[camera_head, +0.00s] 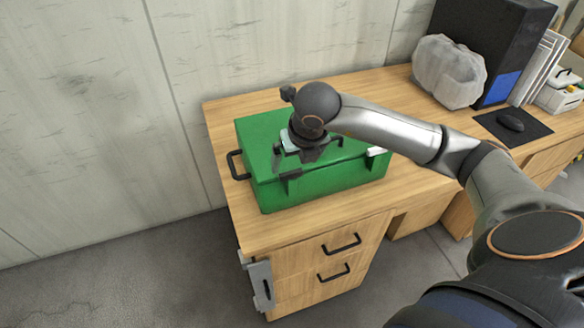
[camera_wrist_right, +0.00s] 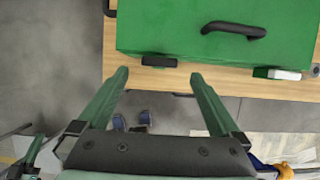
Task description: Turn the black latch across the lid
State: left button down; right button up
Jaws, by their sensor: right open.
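The green box (camera_head: 330,180) stands on the wooden desk with its lid closed. It also shows in the wrist view (camera_wrist_right: 160,30). A small black latch (camera_wrist_right: 160,61) sits at the lid's front edge; in the head view a dark piece there (camera_head: 290,174) lies close by my gripper. A similar latch with a white part (camera_wrist_right: 284,74) is further right, and it shows in the head view (camera_head: 376,151). My right gripper (camera_wrist_right: 160,75) is open and empty in front of the black latch. In the head view it (camera_head: 308,158) hides part of the lid. My left gripper is not in view.
A bent black bar (camera_wrist_right: 233,29) is on the box. A black side handle (camera_head: 237,165) sticks out at its left. The desk (camera_head: 225,120) holds a grey bag (camera_head: 448,72), a black case (camera_head: 492,40) and a mouse (camera_head: 510,120) to the right. A wall stands behind.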

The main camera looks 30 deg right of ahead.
aim_at(291, 172)
jog(key=x, duration=0.6)
jog(key=shift+r, duration=0.1)
jog(key=shift+c, duration=0.4)
jog(key=c, duration=1.2)
